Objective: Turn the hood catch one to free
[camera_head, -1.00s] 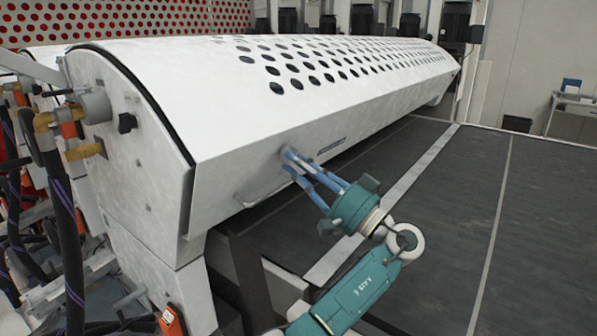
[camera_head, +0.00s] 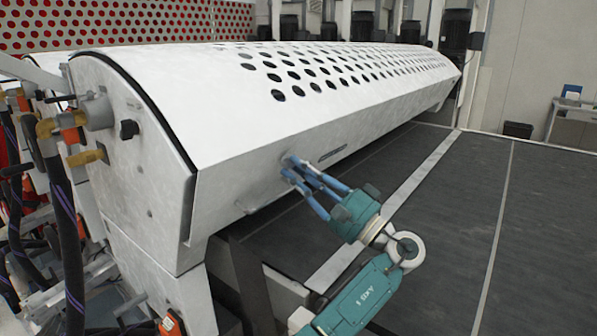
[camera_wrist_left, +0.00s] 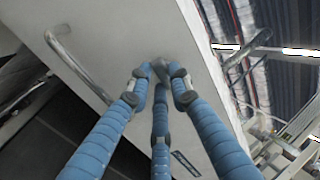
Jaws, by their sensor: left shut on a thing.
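The hood catch (camera_wrist_left: 161,66) is a small grey knob on the front face of the white hood (camera_head: 250,150). It is mostly covered by my fingers, so I cannot read which way it points. My left gripper (camera_head: 288,165) has blue fingers and a teal body; its fingertips are shut on the catch against the hood face. In the left wrist view the blue fingers (camera_wrist_left: 160,82) close around the knob from several sides. My right gripper is in neither view.
A curved bar handle (camera_wrist_left: 75,65) is on the hood face beside the catch. A dark slot (camera_head: 332,153) lies right of it. Hoses and fittings (camera_head: 60,180) crowd the machine's left end. The dark flat bed (camera_head: 440,230) at the right is clear.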

